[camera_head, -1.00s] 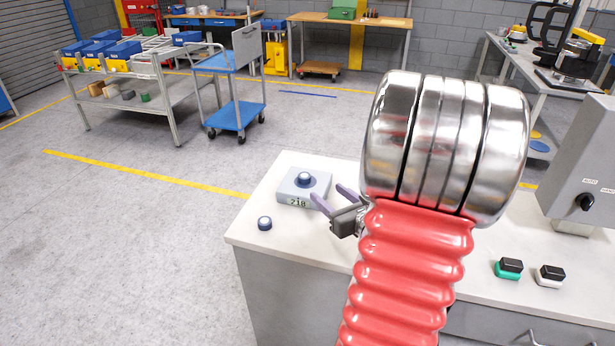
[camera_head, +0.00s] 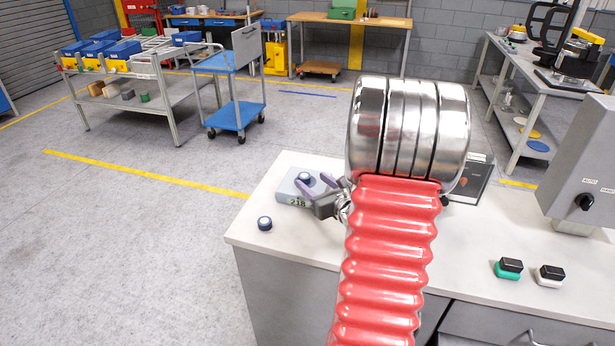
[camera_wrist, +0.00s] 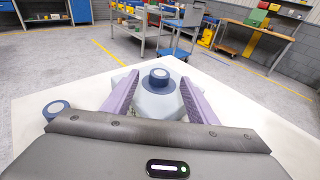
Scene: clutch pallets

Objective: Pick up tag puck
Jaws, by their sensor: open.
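A round dark blue puck with a pale top (camera_head: 304,177) sits on a grey box with a number display (camera_head: 290,199) on the near bench. In the wrist view this puck (camera_wrist: 159,77) shows between and just beyond my fingertips. A second similar puck (camera_head: 264,223) lies on the bench top near its left corner; it also shows at the left of the wrist view (camera_wrist: 56,109). My gripper (camera_head: 314,183) is open and empty, its purple fingers over the box, either side of the first puck. I cannot tell whether they touch it.
The white bench top (camera_head: 275,244) ends close to the left of the loose puck. A green-based button (camera_head: 508,268) and a white-based one (camera_head: 550,275) stand at right, before a grey control box (camera_head: 590,170). A dark panel stands behind my arm.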

